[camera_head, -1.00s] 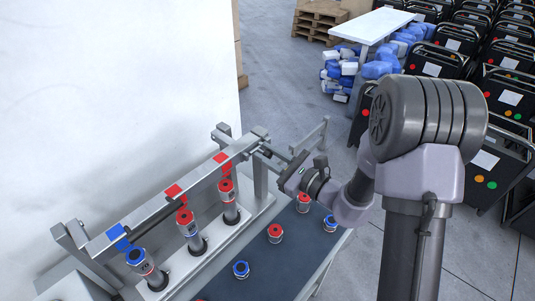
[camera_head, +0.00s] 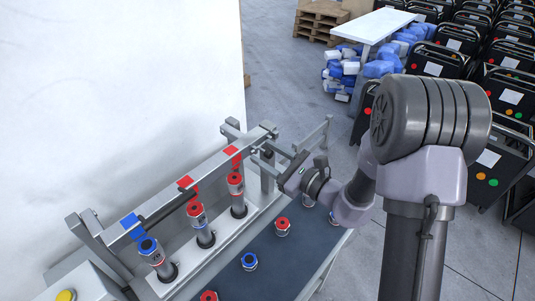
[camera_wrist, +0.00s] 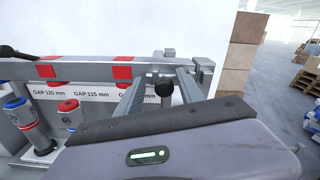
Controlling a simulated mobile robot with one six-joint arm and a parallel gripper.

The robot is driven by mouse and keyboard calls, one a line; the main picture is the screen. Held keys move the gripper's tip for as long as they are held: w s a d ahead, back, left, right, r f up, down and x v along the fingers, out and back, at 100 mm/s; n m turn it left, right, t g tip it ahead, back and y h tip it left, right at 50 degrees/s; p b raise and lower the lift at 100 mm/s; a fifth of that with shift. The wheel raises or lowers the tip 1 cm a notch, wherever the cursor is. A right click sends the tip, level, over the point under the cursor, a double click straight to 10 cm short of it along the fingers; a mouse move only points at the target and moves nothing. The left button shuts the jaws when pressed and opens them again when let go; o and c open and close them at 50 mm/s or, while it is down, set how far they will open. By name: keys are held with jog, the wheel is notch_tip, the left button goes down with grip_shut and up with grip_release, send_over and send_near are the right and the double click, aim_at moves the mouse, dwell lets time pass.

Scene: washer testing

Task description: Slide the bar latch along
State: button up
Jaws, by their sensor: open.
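The bar latch appears to be the dark round-ended handle (camera_wrist: 163,88) by the silver crossbar; in the wrist view it shows between my two fingers. My gripper (camera_wrist: 160,80) is open, its fingers on either side of this black end. I cannot tell whether either finger touches it. In the head view my gripper (camera_head: 270,156) reaches the right end of the crossbar (camera_head: 210,181), where much of the handle is hidden. A dark rod (camera_head: 165,211) also runs along the crossbar's left part.
Red-capped cylinders (camera_head: 235,184) and a blue-capped one (camera_head: 148,246) stand under the crossbar, below coloured tabs. Loose capped parts (camera_head: 249,262) sit on the dark belt (camera_head: 275,250). A yellow button (camera_head: 66,296) is at lower left.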

jog(key=v, duration=1.7)
jog(key=shift+d+p, duration=0.25)
jog(key=shift+p, duration=0.1)
jog(key=shift+s+r, duration=0.1)
